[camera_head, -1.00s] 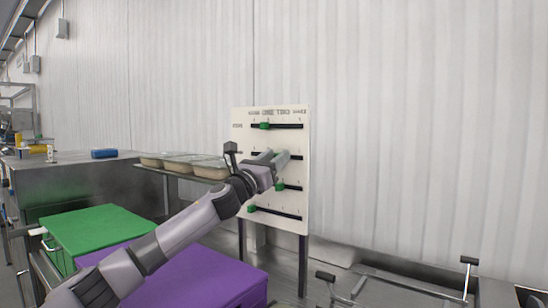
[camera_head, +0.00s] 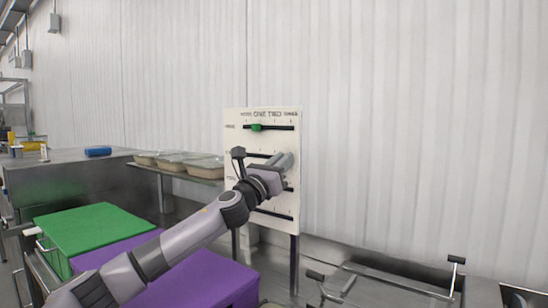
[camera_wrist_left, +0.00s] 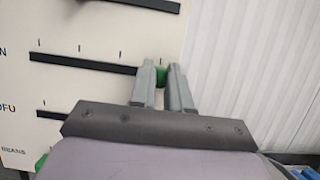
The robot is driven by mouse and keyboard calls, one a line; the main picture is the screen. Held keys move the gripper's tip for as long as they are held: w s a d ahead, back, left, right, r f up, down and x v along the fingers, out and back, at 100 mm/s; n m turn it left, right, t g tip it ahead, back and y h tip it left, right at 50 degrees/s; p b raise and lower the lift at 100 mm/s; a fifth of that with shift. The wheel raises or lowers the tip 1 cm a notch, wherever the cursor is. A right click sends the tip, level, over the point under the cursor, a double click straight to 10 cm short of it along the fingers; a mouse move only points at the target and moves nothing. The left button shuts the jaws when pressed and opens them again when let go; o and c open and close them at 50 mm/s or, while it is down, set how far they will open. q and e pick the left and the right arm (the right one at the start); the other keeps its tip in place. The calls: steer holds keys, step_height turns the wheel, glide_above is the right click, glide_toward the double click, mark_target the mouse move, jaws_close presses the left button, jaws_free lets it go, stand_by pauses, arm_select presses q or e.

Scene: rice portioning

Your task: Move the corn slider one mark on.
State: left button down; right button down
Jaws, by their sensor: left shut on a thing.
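The white slider board (camera_head: 236,180) stands upright with several black slots under a header of marks. My left gripper (camera_head: 285,163) is at its right side in the head view. In the left wrist view the gripper (camera_wrist_left: 162,72) is shut on the green corn slider (camera_wrist_left: 161,80), one finger on each side. The slider sits near the right end of the corn slot (camera_wrist_left: 85,63), about under the rightmost tick. The label there is cut to "N". The slider is hidden in the head view. My right gripper is not in view.
The top slot's green slider (camera_head: 256,127) stands near its left part. In the wrist view the tofu slot (camera_wrist_left: 55,116) lies below the corn slot. Food trays (camera_head: 203,168) sit on a shelf left of the board.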

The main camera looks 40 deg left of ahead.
arm_select(q)
steer(key=c, duration=1.1)
jaws_free()
steer(key=shift+d, duration=0.35)
steer(key=shift+a, duration=0.15)
steer(key=shift+b+v, duration=1.75)
steer(key=shift+v, duration=1.8)
